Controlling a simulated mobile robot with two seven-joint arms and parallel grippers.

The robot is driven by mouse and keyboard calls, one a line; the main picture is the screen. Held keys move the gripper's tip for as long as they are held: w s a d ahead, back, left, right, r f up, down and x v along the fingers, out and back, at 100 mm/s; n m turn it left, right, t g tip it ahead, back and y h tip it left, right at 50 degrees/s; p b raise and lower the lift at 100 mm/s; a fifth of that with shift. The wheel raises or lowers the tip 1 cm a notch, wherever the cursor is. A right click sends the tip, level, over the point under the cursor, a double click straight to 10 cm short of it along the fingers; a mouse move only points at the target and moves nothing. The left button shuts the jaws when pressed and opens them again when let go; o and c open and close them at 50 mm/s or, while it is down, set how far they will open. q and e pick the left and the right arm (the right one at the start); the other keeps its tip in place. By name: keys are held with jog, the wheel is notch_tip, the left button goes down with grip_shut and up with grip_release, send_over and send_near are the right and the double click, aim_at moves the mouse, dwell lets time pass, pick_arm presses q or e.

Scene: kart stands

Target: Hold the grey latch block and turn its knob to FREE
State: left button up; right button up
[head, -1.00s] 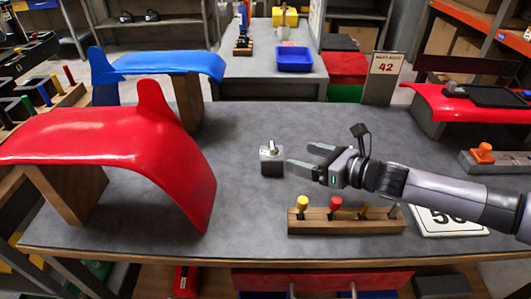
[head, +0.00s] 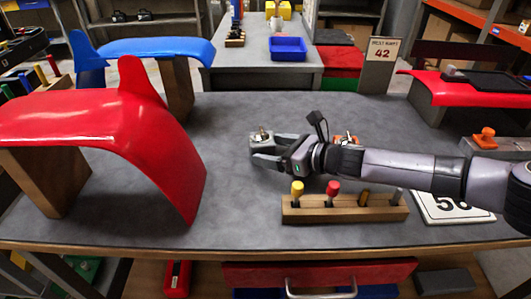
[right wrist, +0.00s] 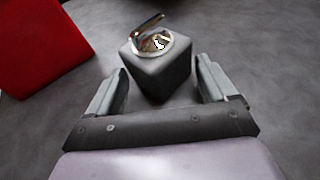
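The grey latch block (head: 259,146) stands on the grey table, right of the big red fender, with a metal knob (head: 262,134) on top. In the right wrist view the block (right wrist: 160,80) is upright and the knob's lever (right wrist: 146,25) points up and to the right; I cannot read any marking. My right gripper (head: 266,150) is open and low over the table. In the right wrist view, its fingers (right wrist: 160,88) lie on either side of the block's near part, with a gap at each side. My left gripper is not in view.
A red fender (head: 100,125) on a wooden stand fills the table's left. A wooden rack (head: 345,212) with yellow and red pegs stands in front of my right arm. An orange item (head: 347,138) is partly hidden behind my arm. The table is clear between fender and block.

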jog(key=shift+b+x, duration=0.35)
jog(key=shift+x, duration=0.6)
grip_shut()
grip_release()
